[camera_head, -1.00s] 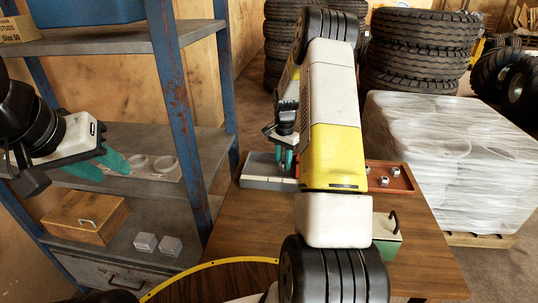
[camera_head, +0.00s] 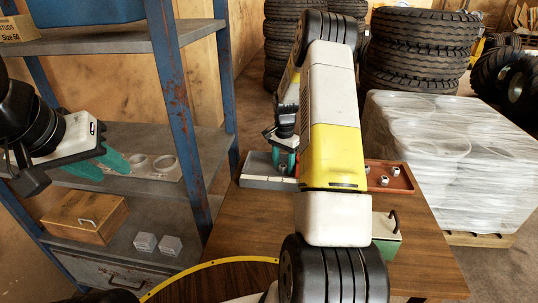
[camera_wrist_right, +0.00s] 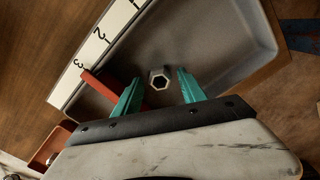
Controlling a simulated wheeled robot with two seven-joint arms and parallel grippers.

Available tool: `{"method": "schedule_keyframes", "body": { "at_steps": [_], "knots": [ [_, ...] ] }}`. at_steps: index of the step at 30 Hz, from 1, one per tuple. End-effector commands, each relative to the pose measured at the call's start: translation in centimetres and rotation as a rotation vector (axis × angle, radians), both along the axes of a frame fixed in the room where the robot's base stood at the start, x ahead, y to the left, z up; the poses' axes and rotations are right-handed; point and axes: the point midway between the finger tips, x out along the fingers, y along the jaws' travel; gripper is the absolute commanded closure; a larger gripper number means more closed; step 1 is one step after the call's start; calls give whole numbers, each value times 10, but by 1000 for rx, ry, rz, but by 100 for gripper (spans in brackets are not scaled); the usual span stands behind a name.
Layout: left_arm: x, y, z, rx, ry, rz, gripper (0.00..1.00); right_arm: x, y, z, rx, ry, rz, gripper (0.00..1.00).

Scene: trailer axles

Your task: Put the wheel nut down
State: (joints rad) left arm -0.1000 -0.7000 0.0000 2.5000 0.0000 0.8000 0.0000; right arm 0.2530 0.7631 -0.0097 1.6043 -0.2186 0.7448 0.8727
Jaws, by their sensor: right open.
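In the right wrist view, a hexagonal metal wheel nut (camera_wrist_right: 159,78) sits in a grey tray (camera_wrist_right: 215,45), its hole facing the camera. My right gripper (camera_wrist_right: 160,88) is open, with one teal finger on each side of the nut and a visible gap to each. In the head view, my right gripper (camera_head: 284,158) is over the grey tray (camera_head: 266,183) at the table's far left; the nut is hidden there. My left gripper (camera_head: 100,166) is at the left by the shelf, its teal fingers apart and nothing seen between them.
A red tray (camera_head: 405,187) with several nuts stands at the right of the table (camera_head: 240,225), partly behind my right arm. A green box with a handle (camera_head: 386,232) is in front of it. The blue-posted shelf (camera_head: 190,125) stands close on the left.

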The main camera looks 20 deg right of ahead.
Motion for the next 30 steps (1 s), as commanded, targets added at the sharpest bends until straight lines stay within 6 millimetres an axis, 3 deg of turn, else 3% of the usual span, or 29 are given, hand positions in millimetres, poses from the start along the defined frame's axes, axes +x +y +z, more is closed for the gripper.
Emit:
{"method": "schedule_keyframes", "body": {
  "at_steps": [12,23,26,30],
  "knots": [
    [0,0,0,0,0,0,64,1,0,84,-2,-5,1,51],
    [0,0,0,0,0,0,64,-3,4,129,2,-16,20,51],
    [0,0,0,0,0,0,64,-14,17,158,7,-52,77,51],
    [0,0,0,0,0,0,64,-48,45,215,13,-140,220,51]
  ]
}}
